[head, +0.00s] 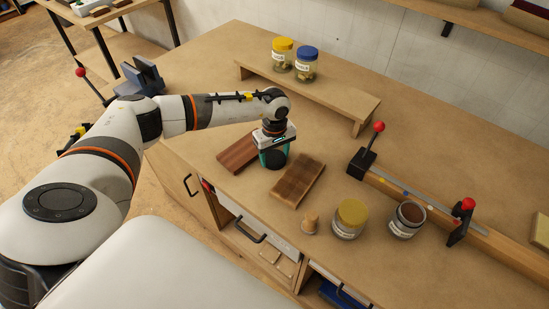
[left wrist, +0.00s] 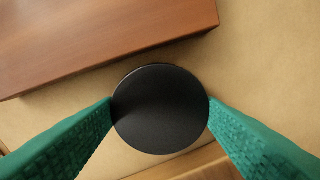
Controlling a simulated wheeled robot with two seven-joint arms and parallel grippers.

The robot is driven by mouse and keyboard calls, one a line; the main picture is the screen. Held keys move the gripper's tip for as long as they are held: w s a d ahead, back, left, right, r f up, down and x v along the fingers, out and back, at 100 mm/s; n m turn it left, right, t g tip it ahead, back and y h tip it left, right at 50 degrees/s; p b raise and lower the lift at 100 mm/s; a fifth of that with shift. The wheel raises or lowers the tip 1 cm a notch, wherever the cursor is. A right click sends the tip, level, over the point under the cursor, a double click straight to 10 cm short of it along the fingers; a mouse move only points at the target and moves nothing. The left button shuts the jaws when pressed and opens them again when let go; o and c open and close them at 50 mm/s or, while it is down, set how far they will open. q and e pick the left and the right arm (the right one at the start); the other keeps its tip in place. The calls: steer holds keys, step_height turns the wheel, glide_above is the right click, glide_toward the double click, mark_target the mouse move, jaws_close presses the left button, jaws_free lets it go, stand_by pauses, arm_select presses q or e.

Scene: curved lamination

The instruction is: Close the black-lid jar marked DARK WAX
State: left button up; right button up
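The black lid (left wrist: 160,108) is a round, dark disc seen from above in the left wrist view. My left gripper (head: 272,158) has its green fingers against both sides of the lid, beside a reddish-brown wood block (head: 238,153). In the head view the lid (head: 275,160) is a dark shape between the fingers; I cannot tell whether it rests on the bench or is just above it. An open jar (head: 405,222) with dark brown contents and a white label stands at the right; its label is too small to read. My right gripper is not in view.
A dark wood block (head: 298,182) lies between. Red-knobbed clamps (head: 463,215) on a rail stand behind the jars. A low riser (head: 310,88) holds two jars.

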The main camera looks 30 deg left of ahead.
mark_target(275, 158)
arm_select(q)
steer(key=shift+c, duration=0.9)
step_height(275, 158, up, 10)
steer(key=b, duration=0.2)
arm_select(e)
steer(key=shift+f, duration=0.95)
